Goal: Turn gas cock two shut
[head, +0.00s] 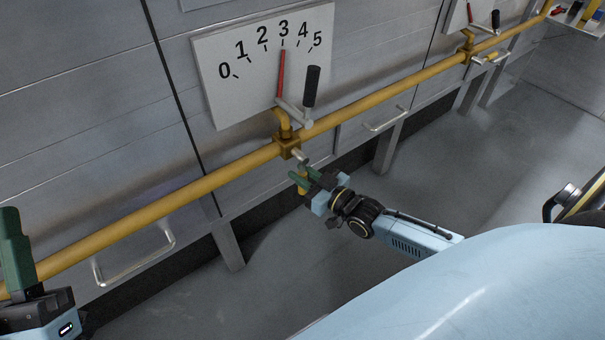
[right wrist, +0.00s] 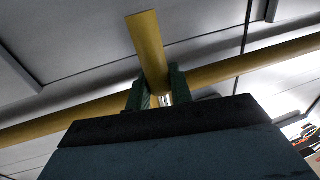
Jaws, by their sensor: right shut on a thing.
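A gas cock with a brass valve body (head: 288,147) sits on the yellow pipe below the nearer dial panel. My right gripper (head: 305,176) is at this cock, its green fingers shut on the yellow handle, mostly hidden in the head view. In the right wrist view the yellow handle (right wrist: 148,48) stands between the green fingers (right wrist: 156,90), at a steep angle across the pipe, with a silver stem (right wrist: 166,99) beside it. A second cock (head: 490,59) shows at upper right, away from my grippers. My left gripper (head: 12,255) is partly in view at the left edge; its opening is unclear.
The dial panel (head: 225,90) reads 0 to 5; its red pointer (head: 281,75) is near 3. A black-handled lever (head: 311,88) stands beside it. The yellow pipe (head: 190,193) runs along the metal cabinets. Cabinet handles (head: 135,262) stick out below. Open floor (head: 300,255) lies in front.

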